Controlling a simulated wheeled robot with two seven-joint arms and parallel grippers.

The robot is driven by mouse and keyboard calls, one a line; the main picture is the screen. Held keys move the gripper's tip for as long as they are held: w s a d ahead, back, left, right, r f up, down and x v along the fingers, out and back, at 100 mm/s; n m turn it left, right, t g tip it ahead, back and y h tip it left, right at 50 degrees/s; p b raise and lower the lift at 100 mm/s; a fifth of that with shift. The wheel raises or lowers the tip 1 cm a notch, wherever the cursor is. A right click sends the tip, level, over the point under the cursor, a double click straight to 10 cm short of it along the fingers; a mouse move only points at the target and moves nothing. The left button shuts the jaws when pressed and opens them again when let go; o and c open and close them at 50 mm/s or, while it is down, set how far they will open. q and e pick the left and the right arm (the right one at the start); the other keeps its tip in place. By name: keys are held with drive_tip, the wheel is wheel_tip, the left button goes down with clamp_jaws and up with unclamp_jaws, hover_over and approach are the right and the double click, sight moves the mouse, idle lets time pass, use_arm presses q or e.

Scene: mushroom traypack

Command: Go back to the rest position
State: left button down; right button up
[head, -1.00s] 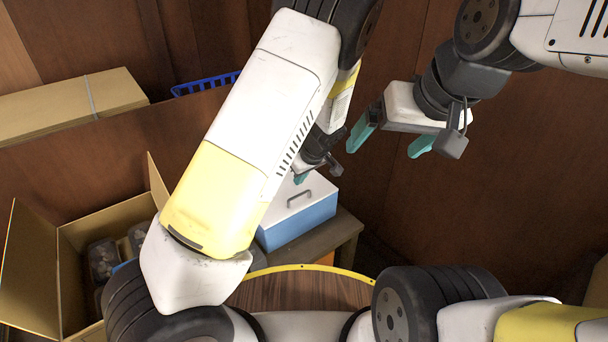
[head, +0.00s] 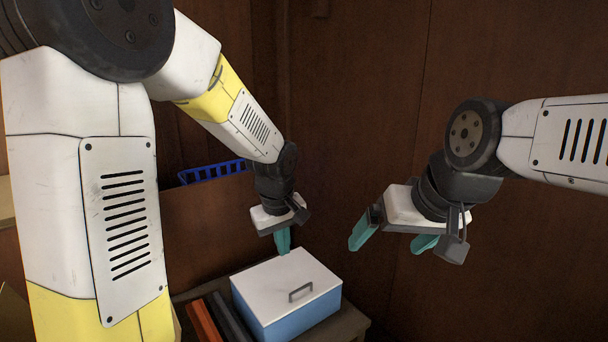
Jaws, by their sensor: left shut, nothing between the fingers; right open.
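My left gripper (head: 283,243) hangs in the middle of the head view with its teal fingers together and nothing between them. It points down in front of or above a blue box with a white lid; the gap between them is hard to judge. My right gripper (head: 392,240) is to the right, with its teal fingers spread wide apart and empty. It points down and to the left, in front of the brown wall. My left arm fills much of the left side and hides what is behind it.
The blue box with a white lid and grey handle (head: 290,295) stands on a dark wooden table (head: 352,322). An orange item (head: 203,322) and a dark item (head: 230,318) lie left of it. A blue basket (head: 215,172) shows behind. Brown wall panels (head: 350,100) stand behind both grippers.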

use_arm(q)
drive_tip(key=s+a+r+m+t+h, duration=0.1)
drive_tip(key=s+a+r+m, duration=0.2)
drive_tip(key=s+r, duration=0.3)
drive_tip(key=s+a+r+m+t, duration=0.2)
drive_tip(key=s+a+r, duration=0.4)
drive_tip(key=s, duration=0.4)
drive_tip(key=shift+s+a+r+m+h, duration=0.2)
drive_tip(key=shift+s+r+m+h, duration=0.2)
drive_tip(key=shift+m, duration=0.1)
